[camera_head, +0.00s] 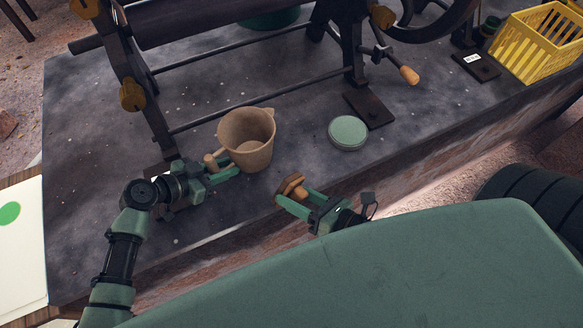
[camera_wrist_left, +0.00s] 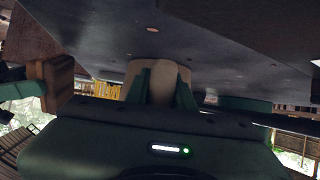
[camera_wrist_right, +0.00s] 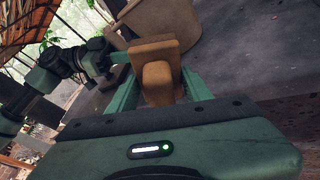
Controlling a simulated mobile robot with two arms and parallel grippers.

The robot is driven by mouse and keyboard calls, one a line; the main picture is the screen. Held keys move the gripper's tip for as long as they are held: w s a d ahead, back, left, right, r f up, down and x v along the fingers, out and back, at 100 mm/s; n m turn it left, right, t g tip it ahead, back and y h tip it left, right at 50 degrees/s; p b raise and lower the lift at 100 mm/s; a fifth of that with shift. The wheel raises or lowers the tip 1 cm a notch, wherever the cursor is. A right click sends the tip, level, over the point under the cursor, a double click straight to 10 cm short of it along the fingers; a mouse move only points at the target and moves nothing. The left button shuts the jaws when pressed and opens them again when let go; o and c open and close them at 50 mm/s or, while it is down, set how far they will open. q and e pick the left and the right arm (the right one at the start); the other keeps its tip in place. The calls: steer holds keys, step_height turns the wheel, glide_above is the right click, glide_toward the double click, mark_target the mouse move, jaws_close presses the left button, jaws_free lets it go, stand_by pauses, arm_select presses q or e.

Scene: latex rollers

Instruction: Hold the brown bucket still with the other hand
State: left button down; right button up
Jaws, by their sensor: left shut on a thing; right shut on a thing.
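The brown bucket (camera_head: 250,130) stands upright on the dark work surface, its open mouth showing a paler inside. My left gripper (camera_head: 224,172) is shut on the bucket at its lower left side, by the pale handle (camera_head: 210,161); I cannot tell whether it grips handle or wall. The bucket (camera_wrist_left: 159,68) also shows between the fingers in the left wrist view. My right gripper (camera_head: 288,197) is shut on a brown wooden block with a stubby grip (camera_head: 293,184), held just right of and in front of the bucket. The block (camera_wrist_right: 154,50) fills the right wrist view's middle.
A dark roller machine (camera_head: 205,22) stands behind the bucket, with rods and a wooden crank handle (camera_head: 409,75). A round pale green lid or disc (camera_head: 348,132) lies right of the bucket. A yellow crate (camera_head: 540,40) is at the far right. The front edge is close.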

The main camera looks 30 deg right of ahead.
steer(key=s+d+r, duration=0.4)
steer(key=s+d, duration=0.1)
steer(key=s, duration=0.1)
steer(key=shift+s, duration=0.15)
stand_by(0.8)
arm_select(q)
steer(key=c, duration=1.1)
jaws_free()
steer(key=v, duration=1.2)
steer(key=shift+f, duration=0.1)
